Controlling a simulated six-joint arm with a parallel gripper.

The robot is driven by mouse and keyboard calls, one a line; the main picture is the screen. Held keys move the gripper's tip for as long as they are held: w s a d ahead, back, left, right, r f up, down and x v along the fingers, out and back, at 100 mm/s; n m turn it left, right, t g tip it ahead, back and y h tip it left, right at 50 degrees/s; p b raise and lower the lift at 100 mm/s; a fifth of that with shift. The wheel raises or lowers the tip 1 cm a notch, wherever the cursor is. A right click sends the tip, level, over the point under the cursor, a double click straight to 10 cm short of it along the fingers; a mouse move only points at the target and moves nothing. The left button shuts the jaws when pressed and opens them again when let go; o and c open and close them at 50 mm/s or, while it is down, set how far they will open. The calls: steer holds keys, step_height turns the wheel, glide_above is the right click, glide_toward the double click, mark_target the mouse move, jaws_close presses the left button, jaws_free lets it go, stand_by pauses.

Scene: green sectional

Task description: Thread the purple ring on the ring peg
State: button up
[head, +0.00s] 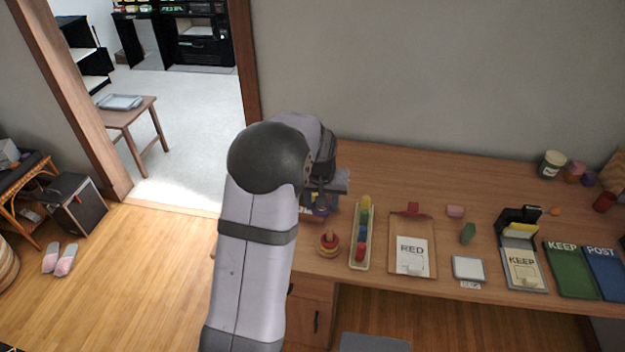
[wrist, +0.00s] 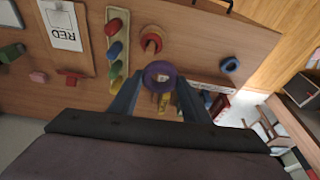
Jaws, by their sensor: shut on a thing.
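The purple ring (wrist: 149,77) is between the two fingertips of my gripper (wrist: 160,82), which is shut on it. The ring also shows in the head view (head: 320,211), below the gripper and partly covered by it. The ring peg (wrist: 151,41) stands on the table just beyond the held ring in the wrist view, with red and yellow rings on it. In the head view the peg (head: 328,243) is nearer the front edge than the purple ring. The purple ring is apart from the peg.
A long tray (head: 352,258) of coloured pieces stands close to the right of the peg. A clipboard marked RED (head: 428,268) lies further right. A blue ring (wrist: 230,64) lies near the table edge in the wrist view. A wall is behind the table.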

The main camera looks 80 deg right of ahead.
mark_target(329, 230)
steer(key=shift+s+a+f+m+p, duration=0.2)
steer(key=shift+s+a+p, duration=0.25)
steer(key=shift+a+p, duration=0.15)
steer(key=shift+s+a+f+m+p, duration=0.2)
steer(key=shift+s+a+p, duration=0.25)
steer(key=shift+p, duration=0.15)
steer(key=d+f, duration=0.1)
steer(key=f+m, duration=0.1)
steer(key=d+f+m+b, duration=0.1)
steer(key=shift+s+d+f+g, duration=0.35)
steer(key=shift+f+g, duration=0.05)
steer(key=shift+d+r+m, duration=0.2)
steer(key=shift+d+m, duration=0.3)
steer(key=shift+d, duration=0.05)
steer(key=shift+f, duration=0.25)
steer(key=shift+f+b, duration=3.5)
steer(key=shift+f, duration=1.2)
steer(key=shift+f, duration=0.1)
